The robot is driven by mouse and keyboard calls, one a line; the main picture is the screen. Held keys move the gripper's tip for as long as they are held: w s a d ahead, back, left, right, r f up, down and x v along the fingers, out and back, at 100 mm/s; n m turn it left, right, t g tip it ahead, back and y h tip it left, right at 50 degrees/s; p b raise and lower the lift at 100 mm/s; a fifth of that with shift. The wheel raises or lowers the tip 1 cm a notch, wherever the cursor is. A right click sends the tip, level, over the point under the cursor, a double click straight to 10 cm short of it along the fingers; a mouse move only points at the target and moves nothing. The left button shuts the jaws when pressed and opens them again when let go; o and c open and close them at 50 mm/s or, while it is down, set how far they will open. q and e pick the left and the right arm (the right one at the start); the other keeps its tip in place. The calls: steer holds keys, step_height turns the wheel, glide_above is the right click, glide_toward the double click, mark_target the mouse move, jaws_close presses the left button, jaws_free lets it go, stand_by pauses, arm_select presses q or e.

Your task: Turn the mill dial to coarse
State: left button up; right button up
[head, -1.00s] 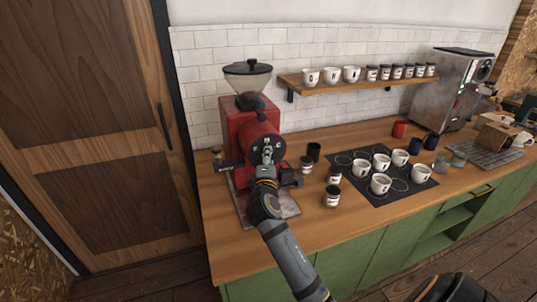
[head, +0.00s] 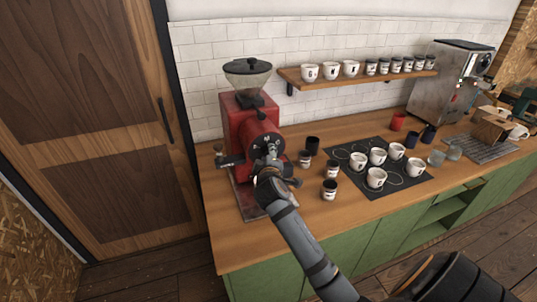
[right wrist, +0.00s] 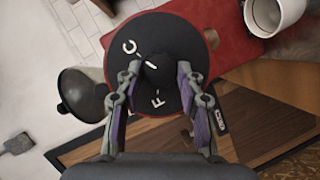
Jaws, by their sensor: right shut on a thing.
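The red mill (head: 236,128) stands at the left end of the counter with a clear hopper on top. Its dial (head: 262,143) is a black disc on the front. In the right wrist view the dial face (right wrist: 165,28) carries white letters C and F and small white marks. My right gripper (head: 270,163) is at the dial. In the right wrist view its fingers (right wrist: 157,72) are on either side of the dark central knob (right wrist: 160,71), shut on it. My left gripper is not in view.
Dark labelled jars (head: 330,189) stand just right of the mill. White cups (head: 377,178) sit on a black mat (head: 408,188) further right. A wall shelf (head: 352,79) holds cups and jars. A steel machine (head: 446,88) stands at the back right.

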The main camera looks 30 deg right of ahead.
stand_by(0.3)
steer(key=o, duration=1.2)
steer(key=shift+c, duration=0.2)
steer(key=v, duration=0.7)
steer(key=shift+s, duration=0.2)
steer(key=shift+a, duration=0.1)
